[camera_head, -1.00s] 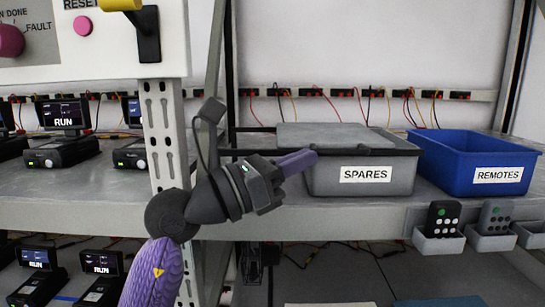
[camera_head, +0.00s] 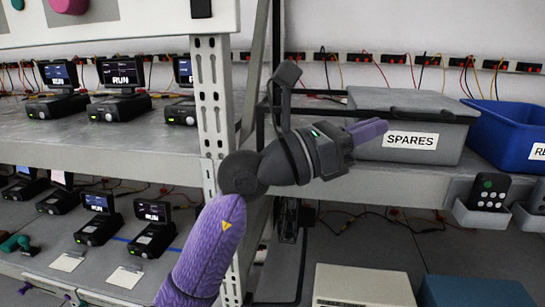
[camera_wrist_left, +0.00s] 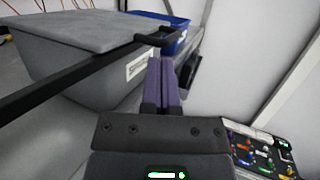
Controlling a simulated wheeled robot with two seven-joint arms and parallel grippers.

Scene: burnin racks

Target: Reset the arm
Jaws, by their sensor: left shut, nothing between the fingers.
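My left gripper (camera_head: 368,130) comes in from the left in the head view, with its purple fingers shut together and empty. It is in front of the left part of the grey SPARES bin (camera_head: 440,108). In the left wrist view the shut fingers (camera_wrist_left: 163,80) point forward, with the grey bin (camera_wrist_left: 100,62) on the left and the blue bin (camera_wrist_left: 182,22) beyond. I cannot tell whether the fingers touch the bin. My right gripper does not show.
The blue REMOTES bin (camera_head: 505,128) stands at the right on the shelf. Remotes (camera_head: 489,190) sit in holders on the shelf edge. A metal rack post (camera_head: 210,110) stands left of my gripper. Devices with screens (camera_head: 125,85) line the left shelves. White and blue boxes (camera_head: 362,285) lie below.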

